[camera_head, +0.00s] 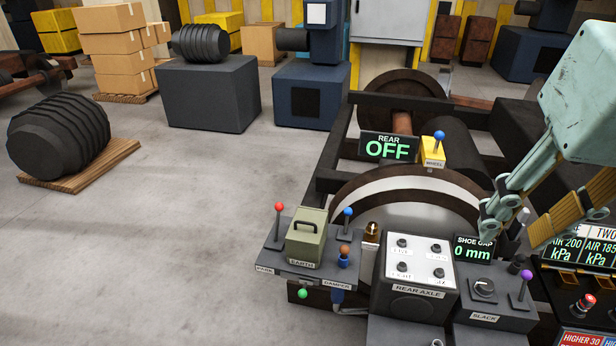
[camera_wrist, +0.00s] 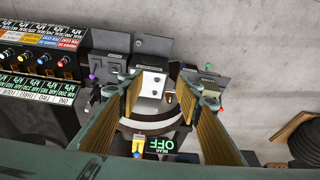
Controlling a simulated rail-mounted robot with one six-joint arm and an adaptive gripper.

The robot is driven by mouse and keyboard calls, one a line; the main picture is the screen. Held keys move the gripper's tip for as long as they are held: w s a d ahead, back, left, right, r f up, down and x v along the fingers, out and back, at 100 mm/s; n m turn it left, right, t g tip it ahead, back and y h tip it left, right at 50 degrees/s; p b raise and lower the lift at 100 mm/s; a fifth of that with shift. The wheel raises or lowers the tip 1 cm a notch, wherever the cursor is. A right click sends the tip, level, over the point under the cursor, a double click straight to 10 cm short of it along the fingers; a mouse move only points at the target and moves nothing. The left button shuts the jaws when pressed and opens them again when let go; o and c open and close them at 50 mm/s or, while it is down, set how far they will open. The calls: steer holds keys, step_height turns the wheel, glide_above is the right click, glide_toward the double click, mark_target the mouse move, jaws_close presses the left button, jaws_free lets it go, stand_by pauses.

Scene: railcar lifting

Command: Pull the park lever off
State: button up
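The park lever (camera_head: 279,222) is a thin stalk with a red ball on top. It stands roughly upright at the left end of the grey panel, by the PARK label (camera_head: 264,270). My gripper (camera_head: 511,236) is at the right of the head view, above the SLACK box and well to the right of the lever. Its two fingers are spread with nothing between them. In the wrist view my gripper (camera_wrist: 172,90) also shows open, its fingers on either side of the white REAR AXLE panel.
A green EARTH box (camera_head: 306,238) with a handle stands just right of the lever, then a blue-knobbed lever (camera_head: 347,218). The REAR display (camera_head: 388,147) reads OFF. A purple-knobbed lever (camera_head: 523,287) is near my gripper. Floor left of the panel is clear.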

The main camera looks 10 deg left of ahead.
steer(key=w+a+g, duration=0.1)
steer(key=w+a, duration=0.3)
steer(key=w, duration=0.5)
steer(key=w+a, duration=0.4)
steer(key=w, duration=0.4)
steer(key=n+g, duration=0.2)
steer(key=g, duration=0.1)
glide_above(279, 209)
step_height(279, 209, down, 35)
steer(key=shift+w+d+y+p, duration=0.4)
steer(key=shift+w+d, duration=0.05)
steer(key=shift+f, duration=0.2)
steer(key=shift+s+a+f+b, duration=0.1)
steer(key=shift+a+f+b, duration=0.2)
steer(key=shift+f, duration=1.95)
steer(key=shift+w+a+f+b, duration=0.15)
steer(key=shift+f+b, duration=0.2)
steer(key=shift+f, duration=1.85)
steer(key=shift+s+a+f+b, duration=0.15)
steer(key=shift+a+f+b, duration=0.15)
steer(key=shift+f, duration=1.95)
